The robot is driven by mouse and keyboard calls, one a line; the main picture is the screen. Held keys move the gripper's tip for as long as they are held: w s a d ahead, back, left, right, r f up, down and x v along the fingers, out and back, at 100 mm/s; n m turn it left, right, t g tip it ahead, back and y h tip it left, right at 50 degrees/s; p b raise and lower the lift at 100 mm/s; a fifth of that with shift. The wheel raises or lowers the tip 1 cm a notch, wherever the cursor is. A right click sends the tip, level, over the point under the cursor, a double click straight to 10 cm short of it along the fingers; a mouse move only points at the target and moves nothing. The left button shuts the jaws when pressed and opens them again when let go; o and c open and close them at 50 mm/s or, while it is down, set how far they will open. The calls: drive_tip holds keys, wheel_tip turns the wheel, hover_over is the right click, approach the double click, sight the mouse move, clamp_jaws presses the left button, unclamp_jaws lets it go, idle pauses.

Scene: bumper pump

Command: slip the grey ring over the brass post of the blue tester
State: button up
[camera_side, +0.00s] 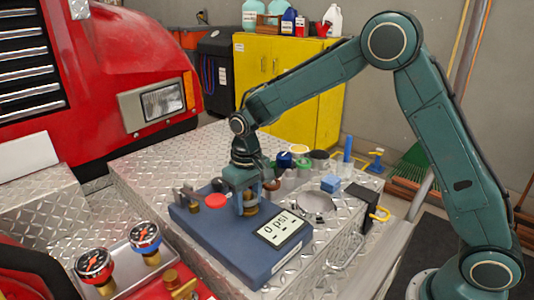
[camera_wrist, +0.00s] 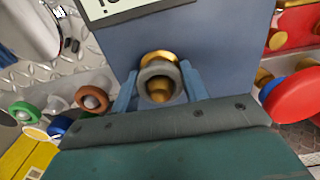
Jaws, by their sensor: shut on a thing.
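The blue tester (camera_side: 222,247) lies on the diamond-plate surface, its display reading "0 psi". My gripper (camera_side: 248,198) points down over its middle. In the wrist view my gripper (camera_wrist: 158,84) has its two blue fingers shut on the grey ring (camera_wrist: 160,71), one on each side. The brass post (camera_wrist: 158,90) of the tester shows inside the ring's hole, and more brass shows just beyond the ring's edge. The ring looks lined up with the post. I cannot tell how far down it sits. In the side view the fingers mostly hide the ring.
A red round knob (camera_side: 216,201) and metal fittings stand on the tester left of my gripper. Several coloured caps and jars stand behind it. A round metal dish (camera_side: 314,203) and a blue block (camera_side: 331,184) lie to the right. Two gauges (camera_side: 145,238) stand at front left.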

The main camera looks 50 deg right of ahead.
drive_tip(key=shift+s+f, duration=0.1)
drive_tip(key=shift+f, duration=0.35)
drive_tip(key=o, duration=0.8)
drive_tip(key=shift+o, duration=0.7)
drive_tip(key=shift+d, duration=0.1)
drive_tip(key=shift+r, duration=0.1)
drive_tip(key=o, duration=0.3)
drive_tip(key=shift+r, duration=4.1)
drive_tip(key=shift+r, duration=0.1)
